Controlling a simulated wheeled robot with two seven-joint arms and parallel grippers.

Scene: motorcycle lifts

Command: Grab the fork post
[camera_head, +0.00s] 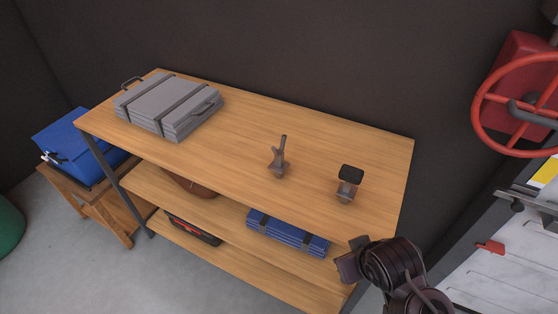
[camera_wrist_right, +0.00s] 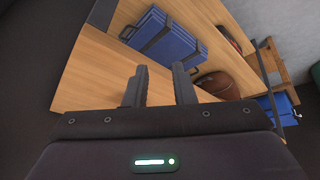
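Two small grey posts stand upright on the wooden top of the shelf unit (camera_head: 240,130). The fork post (camera_head: 278,160), with a forked top, is near the middle. The other post (camera_head: 349,184) has a dark flat pad on top and stands to its right. My right gripper (camera_head: 347,262) is at the lower right, in front of the shelf's right end and apart from both posts. In the right wrist view its two fingers (camera_wrist_right: 160,75) are spread with nothing between them. Neither post shows in that view. My left gripper is out of view.
A grey case (camera_head: 168,105) lies on the left of the shelf top. A blue case (camera_head: 287,232) and a brown ball (camera_wrist_right: 217,86) are on the shelf below. A red wheel (camera_head: 520,104) and a lift (camera_head: 515,265) are at the right. The top around the posts is clear.

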